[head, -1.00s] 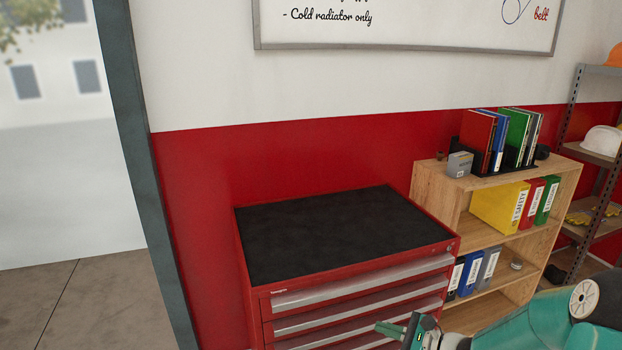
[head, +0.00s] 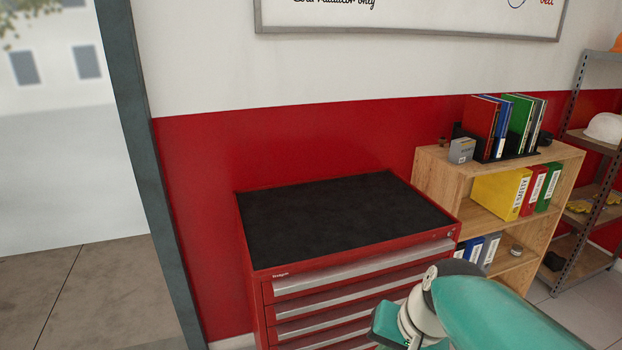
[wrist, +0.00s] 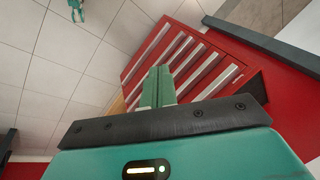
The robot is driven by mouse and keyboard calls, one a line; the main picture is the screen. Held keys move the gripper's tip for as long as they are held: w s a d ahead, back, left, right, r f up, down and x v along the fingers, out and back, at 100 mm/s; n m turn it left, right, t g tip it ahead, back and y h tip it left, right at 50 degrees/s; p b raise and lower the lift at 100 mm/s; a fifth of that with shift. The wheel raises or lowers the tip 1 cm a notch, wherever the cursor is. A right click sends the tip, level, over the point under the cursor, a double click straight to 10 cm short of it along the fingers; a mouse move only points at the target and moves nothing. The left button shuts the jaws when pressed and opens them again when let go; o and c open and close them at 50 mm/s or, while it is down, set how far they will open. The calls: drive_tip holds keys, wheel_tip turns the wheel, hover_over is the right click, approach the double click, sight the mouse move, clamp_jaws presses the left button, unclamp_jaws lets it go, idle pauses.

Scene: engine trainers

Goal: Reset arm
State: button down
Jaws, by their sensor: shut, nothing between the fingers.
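My gripper (wrist: 158,88) shows in the wrist view as two green fingers held together, shut and empty. Behind the fingers in that view is the red tool cabinet (wrist: 205,60) with its silver drawer handles. In the head view my teal arm crosses the lower right, in front of the cabinet (head: 262,300) and the lower part of the shelf; the fingertips cannot be made out there. The cabinet's black top mat (head: 340,215) is bare.
A wooden shelf (head: 435,180) with binders and books stands right of the cabinet. A metal rack (head: 577,230) with a white helmet (head: 604,128) is at far right. A grey post (head: 135,140) stands at left, with open floor (head: 80,300) beside it.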

drive_tip(key=s+d+r+n+t+h, duration=0.3)
drive_tip(key=s+r, duration=0.2)
drive_tip(key=shift+s+r, duration=0.15)
drive_tip(key=shift+r, duration=0.05)
idle(0.8)
